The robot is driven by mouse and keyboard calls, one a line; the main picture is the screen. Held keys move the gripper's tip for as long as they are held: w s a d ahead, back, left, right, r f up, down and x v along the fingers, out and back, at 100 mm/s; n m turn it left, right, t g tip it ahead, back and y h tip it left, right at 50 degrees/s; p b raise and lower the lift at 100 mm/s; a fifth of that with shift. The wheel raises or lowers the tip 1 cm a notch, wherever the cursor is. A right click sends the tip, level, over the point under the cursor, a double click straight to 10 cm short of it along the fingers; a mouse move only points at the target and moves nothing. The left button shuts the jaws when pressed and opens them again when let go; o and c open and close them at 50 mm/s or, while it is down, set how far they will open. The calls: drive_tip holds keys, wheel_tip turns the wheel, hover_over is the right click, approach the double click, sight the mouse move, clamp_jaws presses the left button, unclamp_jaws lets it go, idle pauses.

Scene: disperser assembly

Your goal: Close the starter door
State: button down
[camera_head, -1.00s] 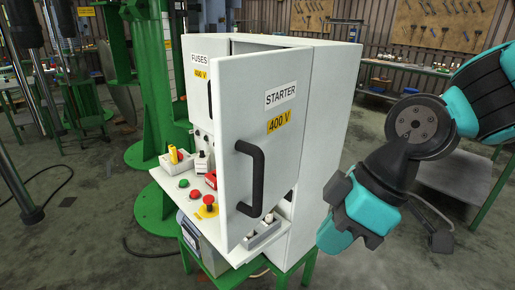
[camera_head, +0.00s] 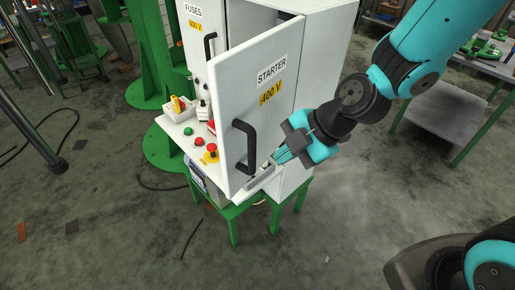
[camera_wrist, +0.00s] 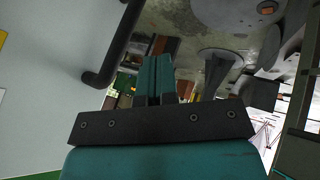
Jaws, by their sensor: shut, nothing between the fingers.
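The white starter door (camera_head: 283,45) stands open on the cabinet, with its labelled outer face and black handle (camera_head: 241,142) turned toward the right. My gripper (camera_head: 279,156) is shut and empty, on the outer-face side, right of the handle near the door's lower part. In the wrist view, my closed fingers (camera_wrist: 158,62) point up the picture. The door surface (camera_wrist: 45,75) and the dark handle (camera_wrist: 108,60) are to their left, with a visible gap from the handle. Contact between gripper and door cannot be told.
The fuses door (camera_head: 192,32) is at the upper left of the cabinet. Below it a panel (camera_head: 172,127) holds buttons and a red-and-yellow emergency stop (camera_head: 211,152). A green stand (camera_head: 234,231) supports the cabinet.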

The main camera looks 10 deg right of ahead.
drive_tip(key=shift+w+a+f+p, duration=0.65)
drive_tip(key=shift+w+a+p, duration=0.15)
drive_tip(key=shift+w+a, duration=0.15)
drive_tip(key=shift+w+a+f+p, duration=0.65)
drive_tip(key=shift+w+a+p, duration=0.15)
drive_tip(key=shift+a, duration=0.1)
